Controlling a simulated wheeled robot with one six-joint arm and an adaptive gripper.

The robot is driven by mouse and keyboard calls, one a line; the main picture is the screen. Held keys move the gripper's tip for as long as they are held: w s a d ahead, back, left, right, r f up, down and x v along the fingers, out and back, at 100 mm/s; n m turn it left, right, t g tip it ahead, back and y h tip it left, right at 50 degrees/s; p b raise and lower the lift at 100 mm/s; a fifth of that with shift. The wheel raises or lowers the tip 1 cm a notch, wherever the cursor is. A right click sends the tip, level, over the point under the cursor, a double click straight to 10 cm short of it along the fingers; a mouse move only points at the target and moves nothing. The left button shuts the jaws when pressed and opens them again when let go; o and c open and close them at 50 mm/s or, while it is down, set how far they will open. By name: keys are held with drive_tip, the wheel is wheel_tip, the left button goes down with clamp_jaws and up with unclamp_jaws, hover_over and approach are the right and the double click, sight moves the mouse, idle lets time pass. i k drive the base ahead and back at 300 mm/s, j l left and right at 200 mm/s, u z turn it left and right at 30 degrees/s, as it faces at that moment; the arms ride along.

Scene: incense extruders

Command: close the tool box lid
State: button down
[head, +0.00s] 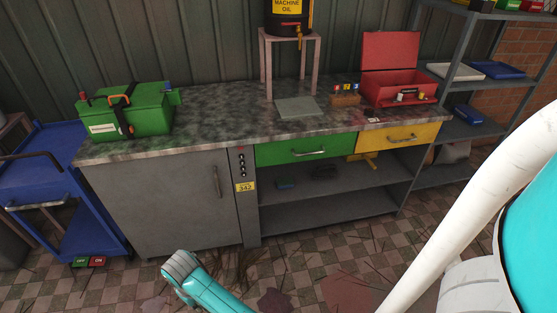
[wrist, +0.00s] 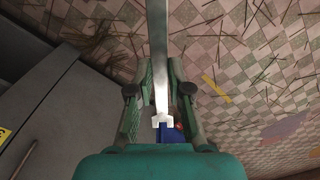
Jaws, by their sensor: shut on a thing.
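The red tool box (head: 398,91) stands on the right part of the workbench top. Its lid (head: 390,51) is open and stands upright at the back. Small items show in the box's front part. In the wrist view my gripper (wrist: 160,75) is shut on a long metal bar (wrist: 158,40), with a white and blue part (wrist: 168,132) at its near end. The bar's far end runs out of the picture. The gripper is over the floor, beside a grey cabinet front. In the head view I cannot make out the gripper, only a part of my arm low in the picture.
The workbench (head: 215,118) carries a green case (head: 130,112), a stool-like stand (head: 290,42) with an oil drum, a grey plate (head: 299,107) and a small block holder (head: 345,96). A shelf rack (head: 462,90) stands right of it, a blue cart (head: 60,180) left. The bench top's middle-left is clear.

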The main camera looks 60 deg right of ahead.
sight(385, 50)
drive_tip(key=j+z, duration=0.15)
drive_tip(key=z, duration=1.35)
drive_tip(key=k+l, duration=0.05)
